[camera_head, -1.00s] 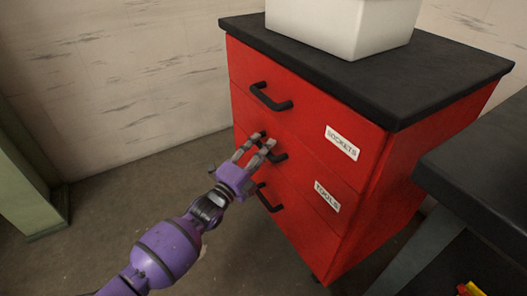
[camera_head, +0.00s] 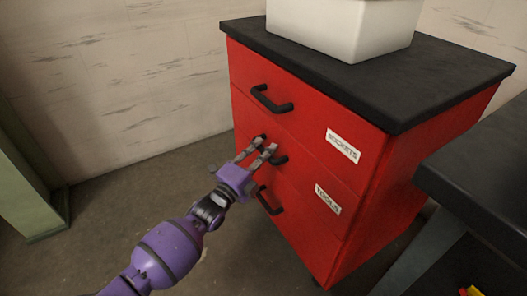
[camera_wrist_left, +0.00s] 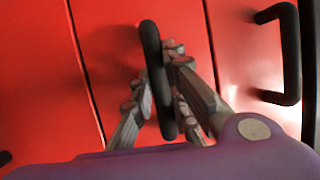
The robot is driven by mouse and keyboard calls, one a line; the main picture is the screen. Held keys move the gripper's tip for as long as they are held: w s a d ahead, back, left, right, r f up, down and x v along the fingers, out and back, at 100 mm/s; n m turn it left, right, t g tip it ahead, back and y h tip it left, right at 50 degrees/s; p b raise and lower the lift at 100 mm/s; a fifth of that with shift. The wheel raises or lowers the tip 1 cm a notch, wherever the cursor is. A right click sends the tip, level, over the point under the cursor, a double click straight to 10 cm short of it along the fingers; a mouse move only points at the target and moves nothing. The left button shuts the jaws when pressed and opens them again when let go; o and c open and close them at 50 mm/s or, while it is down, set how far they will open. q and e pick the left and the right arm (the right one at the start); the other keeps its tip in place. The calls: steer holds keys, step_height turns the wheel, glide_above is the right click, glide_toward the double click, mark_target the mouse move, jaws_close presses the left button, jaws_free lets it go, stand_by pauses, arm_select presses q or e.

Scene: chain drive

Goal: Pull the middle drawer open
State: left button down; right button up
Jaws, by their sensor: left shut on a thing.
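A red drawer cabinet (camera_head: 315,130) has three drawers, each with a black bar handle. The middle drawer shows flush with the cabinet front, and its handle (camera_head: 281,159) is partly hidden by my left gripper (camera_head: 257,153). In the left wrist view the two fingers of the left gripper (camera_wrist_left: 160,92) are shut on this black handle (camera_wrist_left: 150,50), one on each side of it. The top drawer's handle (camera_head: 271,97) and the bottom drawer's handle (camera_head: 268,200) are free. My right gripper is not in view.
A white bin (camera_head: 340,28) stands on the cabinet's black top (camera_head: 455,70). A dark workbench (camera_head: 490,175) stands close on the right. A green post (camera_head: 25,190) is at the left. The floor (camera_head: 110,215) in front of the cabinet looks clear.

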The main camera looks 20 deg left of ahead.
arm_select(q)
steer(key=s+a+p, duration=0.3)
steer(key=s+a, duration=0.7)
steer(key=s, duration=0.3)
steer(key=s+a+p, duration=0.4)
steer(key=s+a, duration=0.7)
steer(key=s, duration=0.3)
steer(key=shift+s+a, duration=0.25)
steer(key=shift+s, duration=0.05)
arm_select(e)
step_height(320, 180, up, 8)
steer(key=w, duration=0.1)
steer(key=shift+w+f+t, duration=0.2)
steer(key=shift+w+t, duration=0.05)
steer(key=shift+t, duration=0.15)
arm_select(q)
steer(key=c, duration=1.7)
jaws_free()
steer(key=v, duration=1.2)
